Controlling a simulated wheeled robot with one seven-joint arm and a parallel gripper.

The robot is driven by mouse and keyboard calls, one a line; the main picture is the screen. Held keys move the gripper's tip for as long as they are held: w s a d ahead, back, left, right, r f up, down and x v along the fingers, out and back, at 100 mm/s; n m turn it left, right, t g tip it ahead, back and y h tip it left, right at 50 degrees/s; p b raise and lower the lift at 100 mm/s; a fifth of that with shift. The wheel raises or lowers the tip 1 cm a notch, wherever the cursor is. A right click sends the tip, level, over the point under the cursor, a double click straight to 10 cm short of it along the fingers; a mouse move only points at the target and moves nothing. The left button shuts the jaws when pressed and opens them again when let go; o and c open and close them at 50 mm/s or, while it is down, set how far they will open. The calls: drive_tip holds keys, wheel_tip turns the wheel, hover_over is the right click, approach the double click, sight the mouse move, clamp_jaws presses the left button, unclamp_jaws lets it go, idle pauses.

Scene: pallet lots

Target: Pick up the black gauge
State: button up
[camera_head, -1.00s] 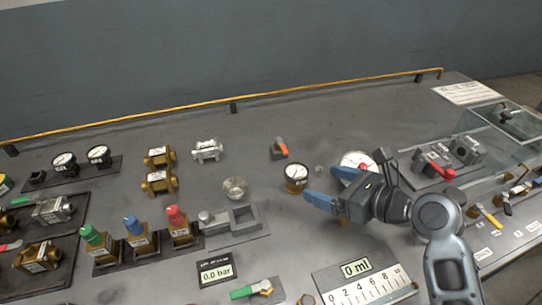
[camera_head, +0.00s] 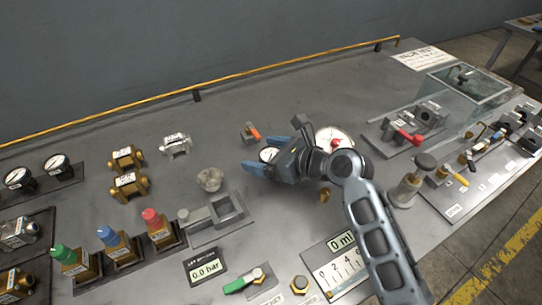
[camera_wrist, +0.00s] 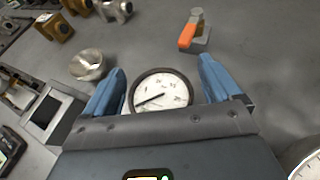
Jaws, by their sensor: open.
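A round gauge with a white dial and dark rim (camera_wrist: 161,92) sits between my two blue fingers in the wrist view, with a gap on each side. In the head view the gauge (camera_head: 267,154) is mostly hidden by my gripper (camera_head: 266,162). My gripper (camera_wrist: 162,72) is open around the gauge, and its lower part is hidden by the gripper body. Two more black-rimmed gauges (camera_head: 20,178) (camera_head: 57,165) stand on a dark rack at the far left of the head view.
A larger white dial (camera_head: 333,138) stands just right of my gripper. An orange-handled valve (camera_head: 251,132) is behind it, and a metal cup (camera_head: 210,179) is to its left. Brass valves (camera_head: 128,186) stand farther left. The bench behind, toward the yellow rail (camera_head: 200,90), is clear.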

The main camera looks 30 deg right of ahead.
drive_tip(key=c, duration=1.2)
drive_tip(key=shift+o, duration=0.2)
drive_tip(key=shift+r, duration=0.1)
